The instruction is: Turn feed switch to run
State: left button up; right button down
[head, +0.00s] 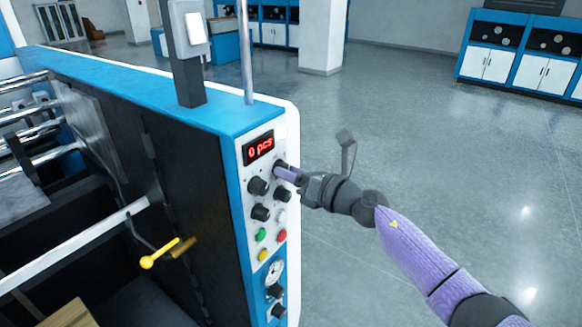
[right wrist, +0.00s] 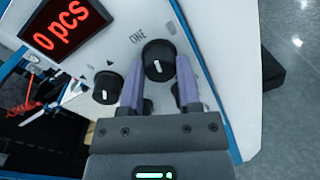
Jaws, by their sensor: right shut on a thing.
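The control panel (head: 247,185) is on the end of the blue and white machine. It has several black knobs. My right gripper (head: 285,171) reaches in from the right and is shut on the upper right black knob (right wrist: 157,55). In the right wrist view its two purple fingers (right wrist: 160,68) stand on either side of this knob, which has a white mark and the label "ONE" (right wrist: 138,37) beside it. The fingers partly hide the knob's lower surroundings. No label reading "run" is legible. My left gripper is not in view.
A red display (head: 259,148) above the knobs reads "0 pcs". Another black knob (head: 258,187) sits close left of the held one. Green (head: 261,235), red (head: 282,236) and yellow buttons lie below. A yellow-knobbed lever (head: 147,262) juts from the machine's dark side. Open floor lies right.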

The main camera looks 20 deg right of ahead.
jog(key=m+p, duration=0.4)
jog(key=m, duration=0.4)
jog(key=shift+m+g, duration=0.3)
jog(key=shift+m+p, duration=0.3)
jog(key=shift+p, duration=0.05)
jog(key=shift+c, duration=1.5)
grip_release()
jog(key=b+v, duration=0.1)
jog(key=v, duration=0.9)
